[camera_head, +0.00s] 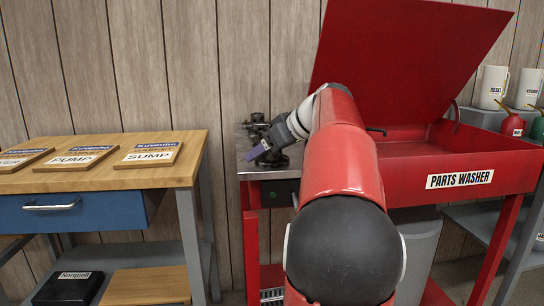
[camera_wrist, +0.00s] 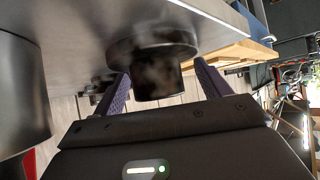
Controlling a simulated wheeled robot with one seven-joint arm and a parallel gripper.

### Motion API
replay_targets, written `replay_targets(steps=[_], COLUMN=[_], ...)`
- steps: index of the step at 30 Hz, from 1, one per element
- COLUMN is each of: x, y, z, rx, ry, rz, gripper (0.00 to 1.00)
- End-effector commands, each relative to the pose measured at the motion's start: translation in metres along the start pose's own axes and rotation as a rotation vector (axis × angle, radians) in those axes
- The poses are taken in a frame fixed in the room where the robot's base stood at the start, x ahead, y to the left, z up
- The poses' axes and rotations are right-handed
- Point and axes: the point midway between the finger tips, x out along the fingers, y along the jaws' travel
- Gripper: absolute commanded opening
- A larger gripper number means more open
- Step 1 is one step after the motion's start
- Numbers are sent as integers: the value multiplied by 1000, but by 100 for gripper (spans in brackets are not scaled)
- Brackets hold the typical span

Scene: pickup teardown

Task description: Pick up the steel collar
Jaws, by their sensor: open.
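A dark, shiny flanged metal piece (camera_wrist: 158,80), which looks like the steel collar, sits at the steel bench top (camera_wrist: 85,35) in the wrist view. It has a wide flange and a narrower round part. My gripper (camera_wrist: 162,72) is open, with one purple finger on each side of the round part. I cannot tell whether either finger touches it. In the head view my gripper (camera_head: 256,152) is low over the bench top beside the parts washer, at a dark round piece (camera_head: 272,161); the arm hides part of this spot.
Another dark cylinder (camera_wrist: 18,90) stands close by at the left of the wrist view. More dark parts (camera_head: 257,120) stand behind my gripper. The red parts washer (camera_head: 400,172) with its raised lid (camera_head: 410,50) is to the right. A wooden workbench (camera_head: 110,178) with signs stands left.

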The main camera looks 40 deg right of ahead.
Motion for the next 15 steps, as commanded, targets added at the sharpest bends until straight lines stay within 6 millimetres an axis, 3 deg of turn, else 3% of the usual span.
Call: replay_targets(steps=[3, 15], x=[0, 0], y=[0, 0], z=[0, 1], rx=[0, 1], ry=[0, -2], rz=[0, -1], gripper=[74, 22])
